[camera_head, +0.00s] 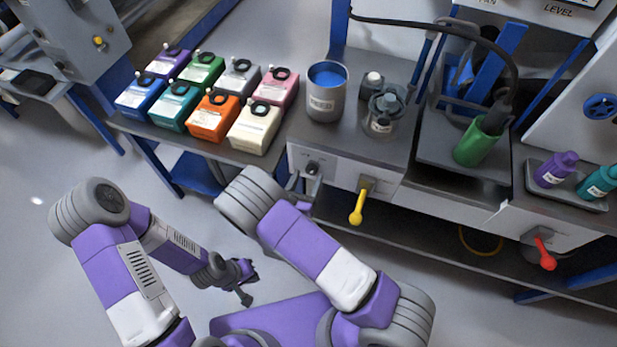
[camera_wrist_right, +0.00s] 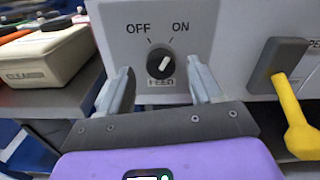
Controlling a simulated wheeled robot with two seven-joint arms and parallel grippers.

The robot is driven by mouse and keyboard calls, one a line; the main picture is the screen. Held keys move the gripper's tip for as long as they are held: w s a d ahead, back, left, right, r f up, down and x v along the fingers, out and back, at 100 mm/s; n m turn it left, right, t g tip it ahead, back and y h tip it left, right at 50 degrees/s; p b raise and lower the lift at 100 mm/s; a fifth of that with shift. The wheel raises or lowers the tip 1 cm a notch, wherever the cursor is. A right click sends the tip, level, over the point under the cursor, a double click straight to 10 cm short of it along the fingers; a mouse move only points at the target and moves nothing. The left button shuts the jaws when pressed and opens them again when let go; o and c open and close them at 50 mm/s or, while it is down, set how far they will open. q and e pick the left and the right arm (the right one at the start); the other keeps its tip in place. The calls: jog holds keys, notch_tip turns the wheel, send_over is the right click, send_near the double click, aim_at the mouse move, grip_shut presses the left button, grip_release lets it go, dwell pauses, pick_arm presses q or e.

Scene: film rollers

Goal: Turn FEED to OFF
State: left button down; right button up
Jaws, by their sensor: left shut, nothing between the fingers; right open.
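The FEED knob (camera_wrist_right: 160,64) is a round black dial on a light grey panel, with OFF printed at its upper left and ON at its upper right. Its white pointer line tilts up to the right, toward ON. The knob (camera_head: 312,168) also shows in the head view, on the bench front. My right gripper (camera_wrist_right: 160,82) is open, one finger on each side of the knob, with visible gaps to it; whether the tips touch the panel I cannot tell. In the head view the right gripper (camera_head: 299,190) is partly hidden by my arm. My left gripper (camera_head: 246,284) is shut and empty, low over the floor.
A yellow lever (camera_head: 358,205) hangs just right of the knob; it also shows in the wrist view (camera_wrist_right: 296,120). A red lever (camera_head: 543,254) is further right. A cream box (camera_head: 255,128) and a grey can (camera_head: 326,95) stand on the bench above.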

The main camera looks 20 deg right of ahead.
jog(key=shift+x, duration=0.85)
jog(key=c, duration=1.1)
jog(key=shift+o, duration=0.2)
